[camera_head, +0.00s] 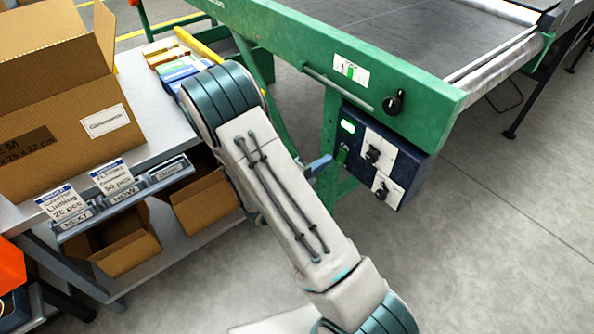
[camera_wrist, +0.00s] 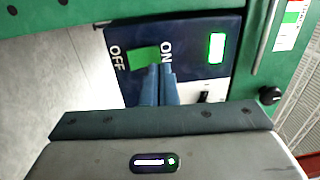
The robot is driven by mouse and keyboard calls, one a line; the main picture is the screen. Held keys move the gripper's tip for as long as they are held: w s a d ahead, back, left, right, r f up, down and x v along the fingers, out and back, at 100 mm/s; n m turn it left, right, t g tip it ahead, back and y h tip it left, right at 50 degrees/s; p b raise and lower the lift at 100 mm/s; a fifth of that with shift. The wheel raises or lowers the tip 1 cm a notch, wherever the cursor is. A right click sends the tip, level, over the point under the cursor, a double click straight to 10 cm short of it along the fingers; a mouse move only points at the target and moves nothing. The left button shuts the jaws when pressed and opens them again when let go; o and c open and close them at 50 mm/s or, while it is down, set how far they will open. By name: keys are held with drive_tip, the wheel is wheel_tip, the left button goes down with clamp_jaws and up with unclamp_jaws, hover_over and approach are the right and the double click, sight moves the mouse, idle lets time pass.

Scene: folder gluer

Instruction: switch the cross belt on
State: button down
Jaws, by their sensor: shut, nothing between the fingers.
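The dark blue control box (camera_head: 408,172) hangs under the green end of the belt table. In the wrist view its face (camera_wrist: 190,30) carries the words OFF at left and ON at right, with a green switch (camera_wrist: 142,56) between them. A lamp (camera_wrist: 216,48) on the box glows bright green-white; it also glows in the head view (camera_head: 348,127). My gripper (camera_wrist: 160,72) is shut and empty, its blue fingertips at the ON side of the green switch, overlapping its edge. I cannot tell whether they touch. In the head view my gripper (camera_head: 326,161) is beside the box's left edge.
Two white panels with black knobs (camera_head: 374,154) sit on the box beside the switch. Another black knob (camera_head: 393,103) is on the green frame above. A table with cartons (camera_head: 60,100) stands at left, close to my arm. Floor at right is clear.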

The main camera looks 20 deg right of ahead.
drive_tip(key=r+p+v, duration=0.2)
drive_tip(key=v, duration=0.8)
drive_tip(key=shift+s+a+r, duration=0.1)
drive_tip(key=s+d+r+m+g+y+p, duration=0.35)
drive_tip(key=s+r+m+g+p, duration=0.2)
drive_tip(key=r+m, duration=0.45)
drive_tip(key=s+d+r+m+g+y+p, duration=0.2)
drive_tip(key=s+r+m+g+y+p, duration=0.25)
drive_tip(key=r+m+p, duration=0.45)
drive_tip(key=s+a+r+m+t+y+p, duration=0.2)
drive_tip(key=r+m+y+p, duration=0.3)
drive_tip(key=r+m, duration=0.5)
drive_tip(key=s+a+r+m+t+y+p, duration=0.2)
drive_tip(key=r+m+p, duration=0.4)
drive_tip(key=r+m, duration=0.5)
wheel_tip(320, 180, up, 2)
drive_tip(key=a+t+y, duration=0.1)
drive_tip(key=t+y, duration=0.1)
drive_tip(key=shift+s+a+y, duration=0.3)
drive_tip(key=shift+a+y, duration=0.1)
